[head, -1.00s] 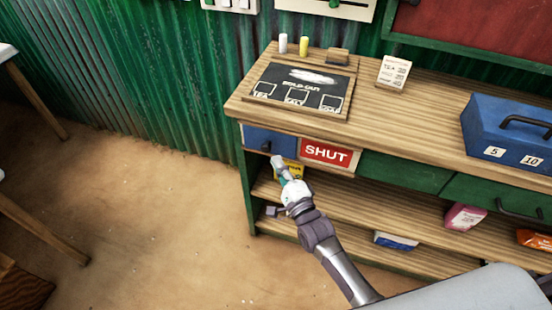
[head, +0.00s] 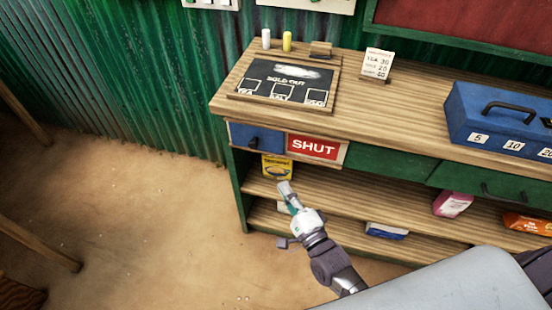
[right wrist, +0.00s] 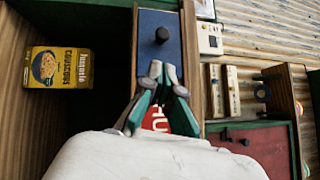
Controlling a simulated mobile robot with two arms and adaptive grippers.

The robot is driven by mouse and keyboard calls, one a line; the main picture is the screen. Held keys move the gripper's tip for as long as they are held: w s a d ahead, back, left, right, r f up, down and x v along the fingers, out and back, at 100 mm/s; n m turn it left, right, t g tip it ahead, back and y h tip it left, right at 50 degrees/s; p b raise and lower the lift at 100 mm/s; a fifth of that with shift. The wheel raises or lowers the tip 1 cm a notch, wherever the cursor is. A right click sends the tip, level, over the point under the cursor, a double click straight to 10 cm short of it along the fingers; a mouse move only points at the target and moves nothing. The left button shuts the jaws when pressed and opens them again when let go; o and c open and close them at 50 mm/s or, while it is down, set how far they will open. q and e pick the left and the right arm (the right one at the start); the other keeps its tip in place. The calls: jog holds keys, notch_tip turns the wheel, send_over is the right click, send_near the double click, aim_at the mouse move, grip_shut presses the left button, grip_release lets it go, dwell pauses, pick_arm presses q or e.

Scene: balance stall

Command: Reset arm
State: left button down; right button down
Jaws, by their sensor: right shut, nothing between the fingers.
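My right gripper (head: 285,188) is shut and empty in front of the upper shelf of the wooden counter (head: 400,120). In the right wrist view its closed fingertips (right wrist: 165,75) show in front of the blue drawer (right wrist: 158,58) with a dark round knob, apart from it as far as I can tell. The blue drawer (head: 240,138) appears closed in the head view. A red SHUT sign (head: 313,147) is beside it and is partly hidden behind the fingers in the wrist view. My left gripper is not in view.
A yellow couscous box (head: 277,167) stands on the shelf close to my right gripper. Pink (head: 452,204), blue-white (head: 387,231) and orange (head: 527,222) packs lie further right. A chalkboard (head: 283,82) and blue cash box (head: 500,115) are on the counter.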

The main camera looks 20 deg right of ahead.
jog(key=s+d+f+n+g+h+p, duration=0.15)
jog(key=s+f+n+g, duration=0.3)
jog(key=f, duration=0.75)
jog(key=s+d+f+n+g+h+p, duration=0.15)
jog(key=s+f+n+g, duration=0.35)
jog(key=f, duration=0.8)
jog(key=s+d+f+n+g+p, duration=0.1)
jog(key=s+d+f+n+g, duration=0.1)
jog(key=s, duration=0.7)
jog(key=s+d+f+n+g+h+p, duration=0.1)
jog(key=s+f+n+g, duration=0.2)
jog(key=s, duration=0.7)
jog(key=s+d+f+n+g+p, duration=0.1)
jog(key=s+d+f+n+g, duration=0.1)
jog(key=s+f+n, duration=0.3)
jog(key=s+f+g, duration=0.1)
jog(key=s+f, duration=0.2)
jog(key=s, duration=0.2)
jog(key=shift+d+f+g, duration=0.2)
jog(key=shift+d+g, duration=0.15)
